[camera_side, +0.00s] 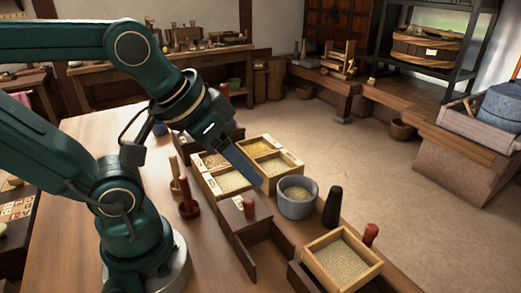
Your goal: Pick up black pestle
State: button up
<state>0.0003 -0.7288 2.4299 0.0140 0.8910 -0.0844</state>
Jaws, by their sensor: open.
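The black pestle (332,207) stands upright on the wooden table, just right of a grey stone mortar (297,198) with grain-coloured contents. My gripper (255,180) hangs above the table to the left of the mortar, over the edge of the grain boxes. It is apart from the pestle and holds nothing that I can see. It is open, though its fingers show edge-on and the gap between them is hard to make out.
An open dark wooden drawer (236,238) lies in front. A sieve-like wooden frame (342,260) and a red-handled piece (371,234) are at the front right. Red (188,207) and tan pegs stand left.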

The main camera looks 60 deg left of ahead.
jog(key=w+r+n, duration=0.1)
jog(key=w+r, duration=0.2)
jog(key=w, duration=0.3)
jog(key=g, duration=0.2)
send_over(336, 189)
jog(key=shift+n, duration=0.4)
jog(key=f, duration=0.7)
jog(key=shift+s+a+f, duration=0.1)
jog(key=shift+s+a, duration=0.2)
jog(key=shift+a, duration=0.1)
jog(key=shift+g, duration=0.6)
jog(key=f, duration=0.4)
jog(key=shift+w+d+f, duration=0.1)
jog(key=shift+w+d, duration=0.15)
jog(key=shift+d, duration=0.15)
jog(key=shift+f, duration=0.7)
jog(key=shift+x, duration=2.1)
grip_shut()
